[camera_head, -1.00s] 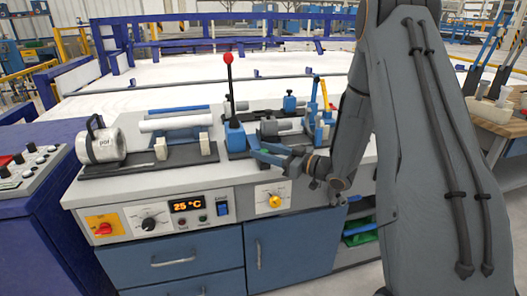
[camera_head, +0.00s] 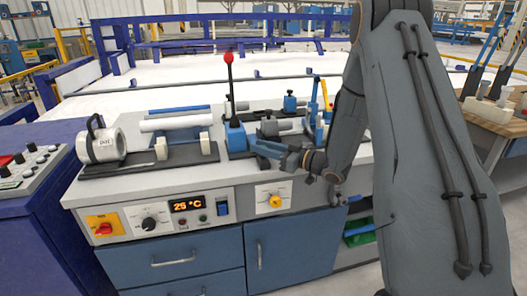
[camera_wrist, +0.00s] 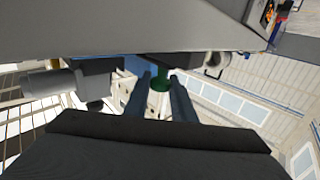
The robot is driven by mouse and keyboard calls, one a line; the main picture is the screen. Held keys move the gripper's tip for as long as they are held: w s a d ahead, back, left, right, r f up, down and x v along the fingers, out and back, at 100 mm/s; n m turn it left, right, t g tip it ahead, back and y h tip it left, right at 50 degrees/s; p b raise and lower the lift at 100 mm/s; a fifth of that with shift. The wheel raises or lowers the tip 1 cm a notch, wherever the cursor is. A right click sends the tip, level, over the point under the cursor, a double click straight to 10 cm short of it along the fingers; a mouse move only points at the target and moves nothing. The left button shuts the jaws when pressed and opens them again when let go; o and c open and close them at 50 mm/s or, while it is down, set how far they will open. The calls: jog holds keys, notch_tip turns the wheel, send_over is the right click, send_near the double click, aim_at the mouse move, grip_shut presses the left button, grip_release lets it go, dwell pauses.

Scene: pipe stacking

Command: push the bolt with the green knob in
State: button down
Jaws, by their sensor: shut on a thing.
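The green knob (camera_wrist: 160,84) shows in the wrist view between the two blue fingers of my gripper (camera_wrist: 161,80), near their tips. My gripper is shut on it. In the head view my gripper (camera_head: 268,150) reaches in from the right at the front of the bench's middle fixture, and the green knob is hidden there by the fingers. The bolt's shaft is not clear in either view, so I cannot tell how far in it sits.
A blue block with a red-knobbed lever (camera_head: 230,90) stands just left of my gripper. Blue clamps (camera_head: 290,103) and a yellow handle (camera_head: 324,92) stand behind it. A white pipe (camera_head: 176,122) lies on supports at left. The bench's front panel (camera_head: 240,205) is below.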

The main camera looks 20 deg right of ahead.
jog(key=c, duration=1.5)
grip_release()
jog(key=shift+w, duration=0.25)
jog(key=shift+c, duration=0.2)
jog(key=v, duration=0.7)
jog(key=shift+s+d+b, duration=0.3)
jog(key=shift+s, duration=0.05)
